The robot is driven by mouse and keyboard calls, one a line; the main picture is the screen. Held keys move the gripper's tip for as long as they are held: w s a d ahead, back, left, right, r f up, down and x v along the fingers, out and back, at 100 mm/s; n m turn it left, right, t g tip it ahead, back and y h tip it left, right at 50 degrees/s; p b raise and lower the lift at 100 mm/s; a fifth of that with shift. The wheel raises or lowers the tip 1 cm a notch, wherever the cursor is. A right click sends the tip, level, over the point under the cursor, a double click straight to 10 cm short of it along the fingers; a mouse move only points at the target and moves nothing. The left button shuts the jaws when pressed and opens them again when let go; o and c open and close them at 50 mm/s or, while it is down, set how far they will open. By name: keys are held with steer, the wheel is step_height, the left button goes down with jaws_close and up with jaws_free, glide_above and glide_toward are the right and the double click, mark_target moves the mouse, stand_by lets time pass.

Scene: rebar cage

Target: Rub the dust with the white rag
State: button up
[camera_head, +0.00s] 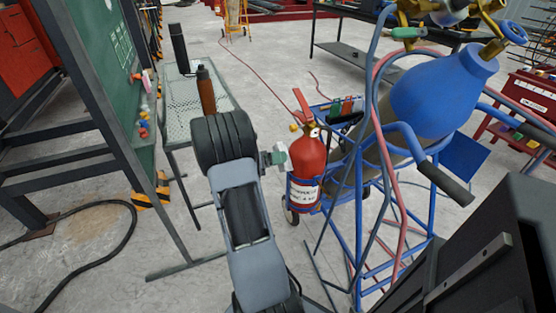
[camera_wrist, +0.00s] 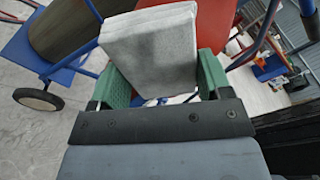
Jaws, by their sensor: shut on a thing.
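My gripper (camera_wrist: 158,85) has green fingers closed on both sides of the white rag (camera_wrist: 152,45), a folded pale grey-white block in the wrist view. In the head view my gripper (camera_head: 268,158) is small and partly hidden by my arm. The rag (camera_head: 281,153) shows there as a pale piece just left of the red fire extinguisher (camera_head: 307,165); I cannot tell whether they touch. A tan dusty patch (camera_head: 97,222) lies on the grey floor at the left, beneath the green board, well away from the rag.
A blue gas cylinder cart (camera_head: 400,135) with hoses stands to the right of my gripper. The green chalkboard (camera_head: 95,70) on a dark frame and a mesh-top table (camera_head: 185,98) stand left. A black cable (camera_head: 120,245) lies by the tan patch. Open floor lies behind.

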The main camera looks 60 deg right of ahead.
steer(key=shift+r+p, duration=0.1)
steer(key=shift+p, duration=0.6)
steer(key=shift+s+a+p, duration=0.85)
steer(key=shift+s+a, duration=0.15)
steer(key=shift+s, duration=0.15)
steer(key=shift+s+a+p, duration=0.45)
steer(key=shift+s+p, duration=0.15)
steer(key=shift+s, duration=0.15)
steer(key=shift+s+a+p, duration=0.3)
steer(key=shift+s+a, duration=0.1)
steer(key=shift+s, duration=0.25)
steer(key=shift+a, duration=0.1)
steer(key=shift+f+p+v, duration=0.15)
steer(key=shift+p+v, duration=0.4)
steer(key=shift+v, duration=0.9)
steer(key=shift+f+p+v, duration=0.1)
steer(key=shift+p+v, duration=0.4)
steer(key=shift+v, duration=1)
steer(key=shift+s+a+f, duration=0.1)
steer(key=shift+a, duration=0.1)
steer(key=shift+p+v, duration=0.3)
steer(key=shift+v, duration=1.1)
steer(key=shift+a+f, duration=0.1)
steer(key=shift+f, duration=0.1)
